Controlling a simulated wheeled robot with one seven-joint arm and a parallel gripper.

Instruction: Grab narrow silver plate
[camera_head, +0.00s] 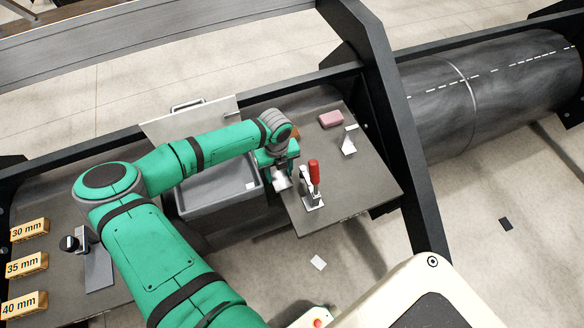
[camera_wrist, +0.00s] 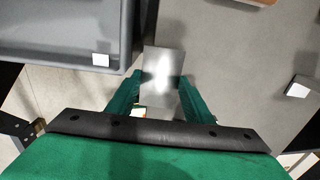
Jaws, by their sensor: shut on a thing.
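My gripper (camera_head: 279,172) points down at the left edge of the right-hand grey table. In the wrist view its two green fingers (camera_wrist: 161,98) are closed on the sides of a narrow silver plate (camera_wrist: 163,65). The plate's bright far end sticks out beyond the fingers. In the head view a small pale part of the silver plate (camera_head: 281,184) shows under my gripper, and the rest is hidden. I cannot tell whether the plate touches the table.
A red-handled clamp (camera_head: 313,175) stands close to the right of my gripper. A pink block (camera_head: 331,119) and a white bracket (camera_head: 349,141) stand farther back. A grey bin (camera_head: 216,205) lies to the left. Yellow size labels (camera_head: 27,264) stand at far left.

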